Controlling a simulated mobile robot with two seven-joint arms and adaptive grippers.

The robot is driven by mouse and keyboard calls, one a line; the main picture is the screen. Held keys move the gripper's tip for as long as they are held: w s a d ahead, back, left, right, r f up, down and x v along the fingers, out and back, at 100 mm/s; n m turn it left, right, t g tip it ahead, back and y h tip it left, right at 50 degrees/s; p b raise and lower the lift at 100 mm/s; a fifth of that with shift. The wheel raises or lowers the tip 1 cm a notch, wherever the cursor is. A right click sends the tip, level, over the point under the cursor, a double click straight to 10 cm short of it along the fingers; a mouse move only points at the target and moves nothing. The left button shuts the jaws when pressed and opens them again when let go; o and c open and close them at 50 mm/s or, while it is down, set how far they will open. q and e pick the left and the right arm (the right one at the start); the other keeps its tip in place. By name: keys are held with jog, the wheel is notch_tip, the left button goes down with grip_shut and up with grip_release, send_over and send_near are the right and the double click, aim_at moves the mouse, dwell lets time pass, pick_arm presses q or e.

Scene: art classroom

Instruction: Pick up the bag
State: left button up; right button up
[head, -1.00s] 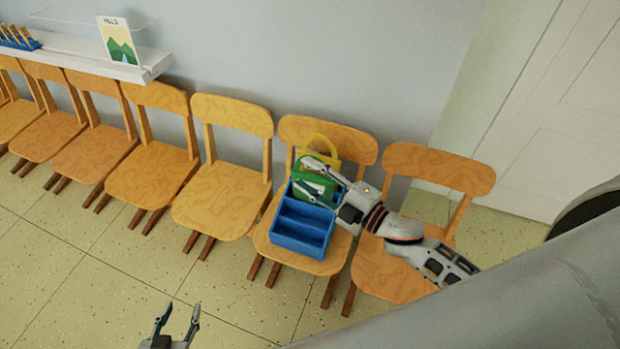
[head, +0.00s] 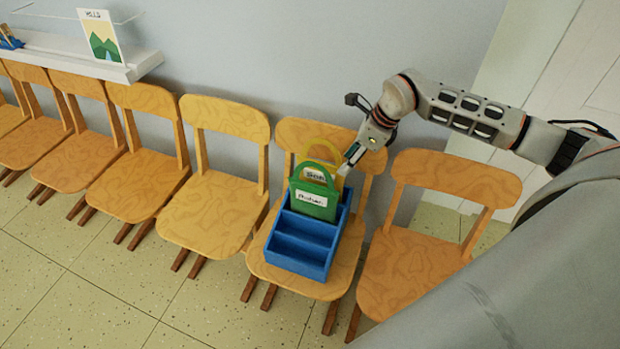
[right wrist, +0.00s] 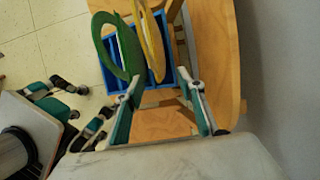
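A green bag (head: 315,197) with a looped handle and a white label stands upright in the back part of a blue compartment crate (head: 303,233). A yellow bag (head: 321,165) with a label stands just behind it. My right gripper (head: 346,165) is at the right edge of the yellow bag, by its handle. Contact cannot be told. My left gripper (right wrist: 88,100) shows only in the right wrist view, with fingers apart.
The crate sits on a wooden chair (head: 262,262). An empty chair (head: 415,270) is on the right, and several stand in a row to the left. A wall is close behind. A white shelf (head: 80,62) with a picture card (head: 101,38) is at upper left. The floor in front is clear.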

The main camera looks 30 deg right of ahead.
aim_at(338, 175)
jog(key=shift+w+f, duration=0.2)
jog(key=shift+f, duration=0.2)
jog(key=x, duration=0.4)
jog(key=b+x, duration=0.1)
jog(key=x, duration=0.1)
jog(key=shift+s+a+f, duration=0.2)
jog(key=shift+a+f, duration=0.05)
jog(key=shift+f, duration=0.05)
jog(key=shift+c, duration=0.4)
grip_shut()
pick_arm(q)
jog(key=shift+s+a+f, duration=0.2)
jog(key=shift+a+f, duration=0.05)
jog(key=shift+f, duration=0.2)
